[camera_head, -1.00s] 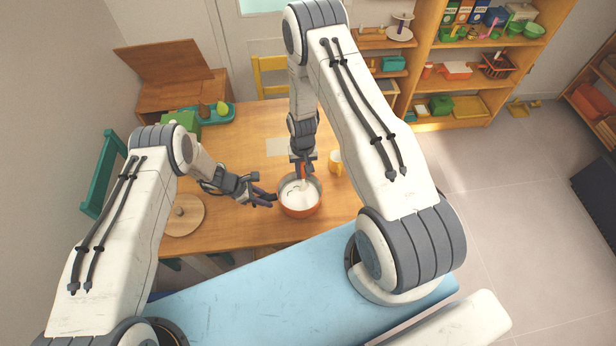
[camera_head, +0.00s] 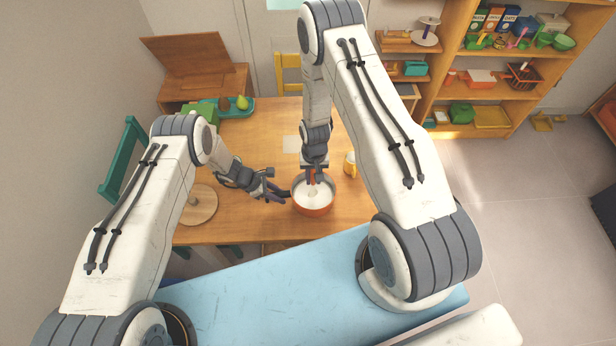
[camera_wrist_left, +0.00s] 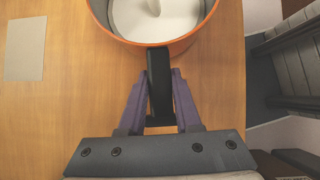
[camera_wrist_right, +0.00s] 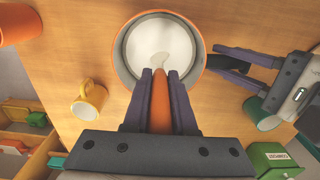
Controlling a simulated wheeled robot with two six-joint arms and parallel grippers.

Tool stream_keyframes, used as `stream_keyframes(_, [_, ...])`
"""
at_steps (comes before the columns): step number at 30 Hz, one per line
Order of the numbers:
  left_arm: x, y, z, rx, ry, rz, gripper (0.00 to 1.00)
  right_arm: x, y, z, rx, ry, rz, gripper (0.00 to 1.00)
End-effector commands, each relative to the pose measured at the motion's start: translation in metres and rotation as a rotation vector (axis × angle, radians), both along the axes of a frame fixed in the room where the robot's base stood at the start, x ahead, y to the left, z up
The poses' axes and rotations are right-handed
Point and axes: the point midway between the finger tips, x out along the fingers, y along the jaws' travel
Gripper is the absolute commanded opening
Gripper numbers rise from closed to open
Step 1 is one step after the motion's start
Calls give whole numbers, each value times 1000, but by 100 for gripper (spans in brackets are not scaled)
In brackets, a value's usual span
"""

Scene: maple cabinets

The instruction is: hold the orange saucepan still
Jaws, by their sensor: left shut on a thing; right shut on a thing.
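The orange saucepan (camera_head: 314,211) stands upright on the wooden table, with white contents inside. My left gripper (camera_head: 284,196) comes in from the left and is shut on the saucepan's black handle, which shows between its purple fingers in the left wrist view (camera_wrist_left: 159,85). My right gripper (camera_head: 315,172) is above the pan, shut on the orange handle of a utensil (camera_wrist_right: 160,105). The utensil's pale lower end reaches into the white contents; its exact shape is hidden. The pan's round rim (camera_wrist_right: 200,50) shows fully in the right wrist view.
A yellow mug (camera_head: 349,165) stands right of the pan. A round wooden board (camera_head: 201,206) lies left, and a pale card (camera_head: 291,144) lies behind. A teal tray (camera_head: 238,108) with a pear sits at the table's back left. Shelves (camera_head: 480,90) stand at the back right.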

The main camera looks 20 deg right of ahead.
Motion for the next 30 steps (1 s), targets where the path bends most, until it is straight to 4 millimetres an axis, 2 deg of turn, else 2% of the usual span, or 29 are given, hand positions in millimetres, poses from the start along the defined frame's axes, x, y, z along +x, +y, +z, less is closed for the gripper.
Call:
stream_keyframes(17, [0, 0, 0, 1, 0, 1, 0, 0, -1, 1, 0, 0, 0, 0])
stream_keyframes(30, [0, 0, 0, 1, 0, 1, 0, 0, -1, 30, 0, -1, 0, 0])
